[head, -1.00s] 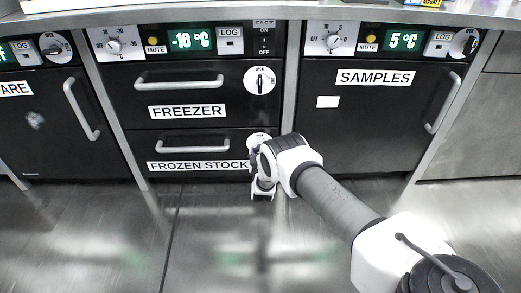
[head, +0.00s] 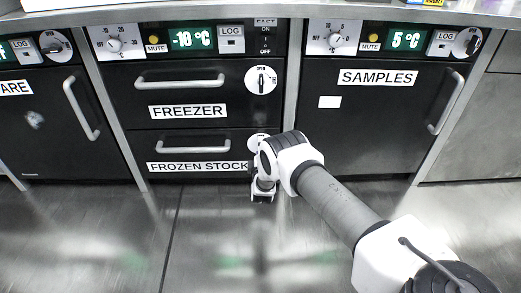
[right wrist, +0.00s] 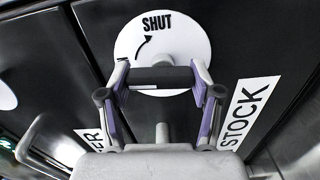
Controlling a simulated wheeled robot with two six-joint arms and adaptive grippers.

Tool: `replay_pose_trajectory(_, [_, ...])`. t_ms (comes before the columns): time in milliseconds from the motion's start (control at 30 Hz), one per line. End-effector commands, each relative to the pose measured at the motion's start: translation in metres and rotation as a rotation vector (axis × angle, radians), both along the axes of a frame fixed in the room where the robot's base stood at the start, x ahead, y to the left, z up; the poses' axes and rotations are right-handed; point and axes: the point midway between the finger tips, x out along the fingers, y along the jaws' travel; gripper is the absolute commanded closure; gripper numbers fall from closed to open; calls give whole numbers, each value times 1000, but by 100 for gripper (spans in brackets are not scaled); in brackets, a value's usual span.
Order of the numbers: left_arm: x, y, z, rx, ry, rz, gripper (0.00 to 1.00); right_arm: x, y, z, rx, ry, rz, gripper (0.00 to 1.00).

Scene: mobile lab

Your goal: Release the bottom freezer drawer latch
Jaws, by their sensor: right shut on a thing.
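The bottom freezer drawer (head: 228,137), labelled FROZEN STOCK, appears closed in the head view. Its round white latch dial (head: 257,138) is at the drawer's right end, partly hidden behind my right wrist. In the right wrist view the dial (right wrist: 183,38) shows the word SHUT and a curved arrow. A black latch knob (right wrist: 163,77) lies across it, level in that view. My right gripper (right wrist: 160,76) is shut on this knob, one finger at each end. In the head view my right gripper is mostly hidden by its own wrist. My left gripper is not in view.
The upper drawer labelled FREEZER (head: 244,101) has its own dial (head: 260,79) and bar handle (head: 180,84). The lower drawer's bar handle (head: 188,149) is left of my gripper. The SAMPLES door (head: 375,125) is to the right. The floor in front is clear.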

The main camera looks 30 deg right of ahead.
Motion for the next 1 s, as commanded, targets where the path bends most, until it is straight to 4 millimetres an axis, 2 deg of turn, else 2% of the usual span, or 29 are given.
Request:
replay_pose_trajectory(300, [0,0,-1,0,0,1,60,1,0,0,-82,49,1,71])
replay_pose_trajectory(733, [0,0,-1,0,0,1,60,1,1,0,-93,56,1,71])
replay_pose_trajectory(767, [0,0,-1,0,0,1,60,1,1,0,-93,56,1,32])
replay_pose_trajectory(800, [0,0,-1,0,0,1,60,1,1,0,-93,56,1,18])
replay_pose_trajectory(833, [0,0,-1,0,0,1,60,1,0,0,-92,55,1,10])
replay_pose_trajectory(1000, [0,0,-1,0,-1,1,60,0,0,0,-91,56,1,10])
